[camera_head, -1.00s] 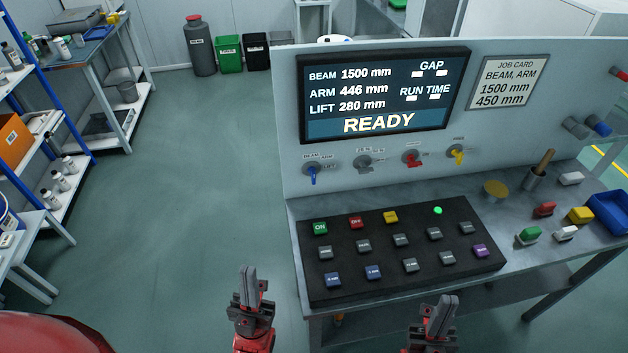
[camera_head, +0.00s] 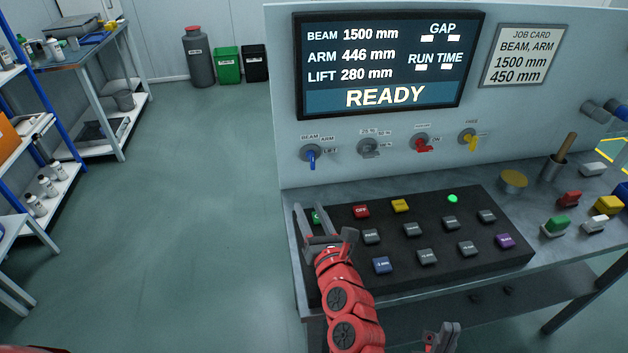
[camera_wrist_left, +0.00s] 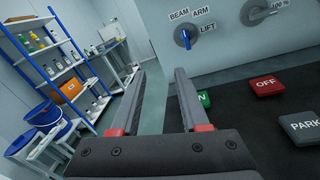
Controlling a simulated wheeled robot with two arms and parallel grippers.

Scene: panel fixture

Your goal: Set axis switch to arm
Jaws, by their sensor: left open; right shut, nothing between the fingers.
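The axis switch (camera_head: 311,154) is a blue knob on a grey disc at the left of the upright panel, under the labels BEAM, ARM and LIFT. It also shows in the left wrist view (camera_wrist_left: 185,38), its blue handle roughly vertical; I cannot tell surely which label it marks. My left gripper (camera_head: 312,207) is open and empty over the left end of the black button pad, below and in front of the switch, apart from it. It partly hides the green ON button (camera_head: 317,216). My right gripper (camera_head: 442,332) is shut and empty at the bottom edge, in front of the table.
The display (camera_head: 386,65) reads ARM 446 mm and READY. The job card (camera_head: 521,56) reads BEAM, ARM, 1500 mm, 450 mm. Grey, red (camera_head: 421,144) and yellow (camera_head: 469,138) knobs stand right of the switch. The button pad (camera_head: 480,262) lies below. Open floor is at left.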

